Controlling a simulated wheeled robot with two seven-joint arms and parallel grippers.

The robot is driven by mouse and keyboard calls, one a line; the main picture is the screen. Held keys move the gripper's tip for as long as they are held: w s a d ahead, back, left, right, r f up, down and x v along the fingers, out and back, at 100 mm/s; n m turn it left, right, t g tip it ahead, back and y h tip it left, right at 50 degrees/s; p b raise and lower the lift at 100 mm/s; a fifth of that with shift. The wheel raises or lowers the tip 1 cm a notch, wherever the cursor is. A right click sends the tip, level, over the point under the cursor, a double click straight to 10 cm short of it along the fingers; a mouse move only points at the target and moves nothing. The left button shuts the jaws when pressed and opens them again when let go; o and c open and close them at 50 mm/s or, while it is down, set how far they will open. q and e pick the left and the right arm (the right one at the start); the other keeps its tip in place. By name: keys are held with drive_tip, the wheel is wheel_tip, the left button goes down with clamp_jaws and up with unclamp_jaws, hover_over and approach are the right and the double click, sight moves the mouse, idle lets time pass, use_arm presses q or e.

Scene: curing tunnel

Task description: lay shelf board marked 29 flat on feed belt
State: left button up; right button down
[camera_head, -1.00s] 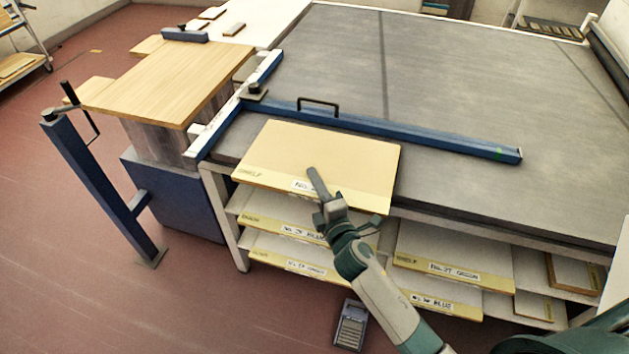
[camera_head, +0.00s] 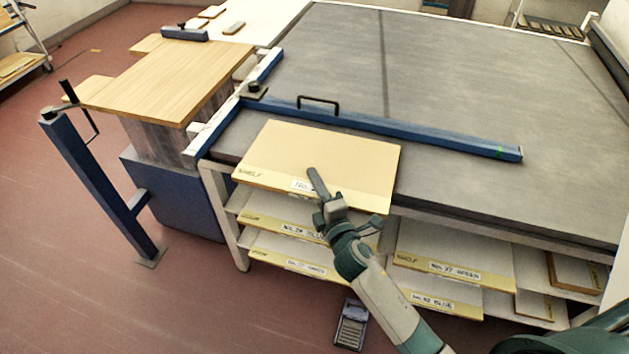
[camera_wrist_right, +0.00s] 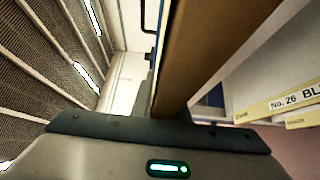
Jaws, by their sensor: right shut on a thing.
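A pale shelf board (camera_head: 315,153) with a yellow front strip lies at the near left corner of the grey feed belt (camera_head: 440,90), its front edge reaching past the belt's front. Its strip reads "SHELF" and "No.", with the number hidden behind my gripper. My right gripper (camera_head: 322,192) is shut on this board's front edge, one finger on top. In the right wrist view the board (camera_wrist_right: 210,45) shows as a brown slab close to the camera. Whether its underside rests fully on the belt I cannot tell. My left gripper is not in view.
A blue fence bar (camera_head: 400,132) with a black handle crosses the belt just behind the board. Racks below hold other labelled boards (camera_head: 455,268). A wooden-topped stand (camera_head: 165,80) is at left. The belt beyond the bar is clear.

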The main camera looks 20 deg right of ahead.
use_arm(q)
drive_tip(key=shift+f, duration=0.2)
use_arm(e)
drive_tip(key=shift+f, duration=0.1)
drive_tip(key=c, duration=1.6)
unclamp_jaws()
drive_tip(key=shift+c, duration=0.2)
drive_tip(key=shift+f, duration=0.15)
drive_tip(key=shift+s, duration=0.25)
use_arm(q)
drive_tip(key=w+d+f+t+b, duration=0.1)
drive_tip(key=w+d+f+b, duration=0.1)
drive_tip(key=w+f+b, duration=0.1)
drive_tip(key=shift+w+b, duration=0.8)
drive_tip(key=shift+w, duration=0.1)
use_arm(e)
drive_tip(key=s+d, duration=0.1)
drive_tip(key=s, duration=1.6)
drive_tip(key=shift+d, duration=0.15)
